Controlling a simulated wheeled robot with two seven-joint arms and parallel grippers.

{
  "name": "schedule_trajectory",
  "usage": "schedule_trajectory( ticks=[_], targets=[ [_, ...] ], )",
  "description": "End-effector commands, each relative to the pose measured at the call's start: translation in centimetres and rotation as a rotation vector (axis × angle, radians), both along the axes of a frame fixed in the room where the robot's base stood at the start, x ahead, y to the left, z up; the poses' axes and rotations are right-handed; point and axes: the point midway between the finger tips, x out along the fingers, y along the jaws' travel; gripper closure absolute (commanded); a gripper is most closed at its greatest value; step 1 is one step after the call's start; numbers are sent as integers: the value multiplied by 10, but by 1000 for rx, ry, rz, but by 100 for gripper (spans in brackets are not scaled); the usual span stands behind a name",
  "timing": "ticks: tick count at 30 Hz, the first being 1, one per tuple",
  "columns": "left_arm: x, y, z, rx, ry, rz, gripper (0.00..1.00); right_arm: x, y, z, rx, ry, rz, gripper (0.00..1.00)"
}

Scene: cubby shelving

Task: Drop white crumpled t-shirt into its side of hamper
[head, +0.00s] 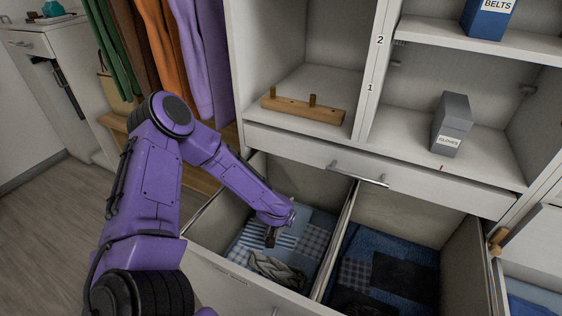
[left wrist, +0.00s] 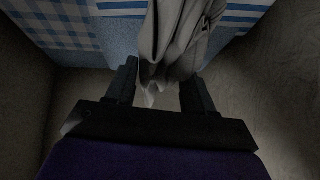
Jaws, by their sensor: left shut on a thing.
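My left gripper (head: 271,238) reaches down into the left compartment of the open hamper drawer (head: 222,275). It is shut on the white crumpled t-shirt (head: 278,271), which looks grey in the shade. In the left wrist view the t-shirt (left wrist: 172,45) bunches between the two fingers (left wrist: 158,88). Blue, striped and checked cloth (head: 312,240) lies in the same compartment, under and beside the t-shirt. I cannot tell whether the t-shirt touches it. The right compartment holds dark and blue cloth (head: 405,276). My right gripper is not in view.
A divider (head: 343,240) separates the two compartments. Shelves above hold a wooden peg rack (head: 303,110), a grey gloves box (head: 452,124) and a blue belts box (head: 488,18). Clothes (head: 160,45) hang at the left. The floor (head: 50,230) at the left is clear.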

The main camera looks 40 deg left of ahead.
Motion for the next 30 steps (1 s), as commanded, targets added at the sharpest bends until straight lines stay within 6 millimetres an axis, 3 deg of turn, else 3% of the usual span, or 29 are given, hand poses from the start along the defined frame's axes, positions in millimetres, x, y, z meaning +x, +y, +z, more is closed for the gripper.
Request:
schedule_trajectory(
  ticks=[7,8,9,10,20,22,30],
  targets=[
    [0,0,-4,0,-1,0,80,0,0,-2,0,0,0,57],
    [0,0,-5,0,0,0,37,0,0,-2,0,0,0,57],
    [0,0,-5,0,0,0,24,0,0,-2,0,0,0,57],
    [0,0,-5,0,0,0,22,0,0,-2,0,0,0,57],
    [0,0,2,-1,-2,1,22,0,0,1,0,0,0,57],
    [1,-1,14,-4,-4,2,22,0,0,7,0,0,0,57],
    [-31,-22,78,1,-2,-3,22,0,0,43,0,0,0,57]
  ],
)
